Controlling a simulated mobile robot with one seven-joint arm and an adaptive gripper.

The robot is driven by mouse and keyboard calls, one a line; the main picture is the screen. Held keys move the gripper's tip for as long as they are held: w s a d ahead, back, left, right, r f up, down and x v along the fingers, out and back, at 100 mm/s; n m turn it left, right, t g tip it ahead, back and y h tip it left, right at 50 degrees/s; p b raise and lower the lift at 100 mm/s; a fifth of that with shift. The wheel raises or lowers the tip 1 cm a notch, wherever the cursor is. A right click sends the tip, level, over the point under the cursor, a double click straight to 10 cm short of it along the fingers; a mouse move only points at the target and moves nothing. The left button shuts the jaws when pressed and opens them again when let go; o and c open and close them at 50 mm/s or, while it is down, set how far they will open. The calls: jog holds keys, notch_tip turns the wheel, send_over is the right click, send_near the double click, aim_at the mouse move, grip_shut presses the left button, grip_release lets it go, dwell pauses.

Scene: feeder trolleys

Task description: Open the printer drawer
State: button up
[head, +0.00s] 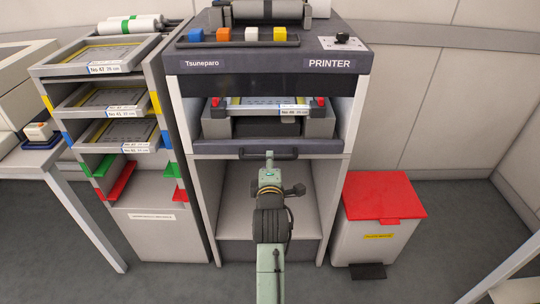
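The printer (215,64) is a grey cabinet in the middle of the head view, with a "PRINTER" label on its upper front. Below its opening is a dark grey drawer front (222,150) with a black bar handle (290,155). The drawer front looks about level with the cabinet face. My green arm reaches up from the bottom of the view. My gripper (269,156) is at the middle of the handle and overlaps it. It is small, so I cannot tell whether its fingers are around the bar or only in front of it.
In the printer opening sits a framed stencil (240,111) with red corner pieces. A feeder rack (150,235) with several labelled trays stands at left. A white bin (375,238) with a red lid (383,195) stands at right. Table edges show at both sides. Floor in front is clear.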

jog(key=shift+x, duration=1.95)
jog(key=shift+c, duration=0.4)
grip_shut()
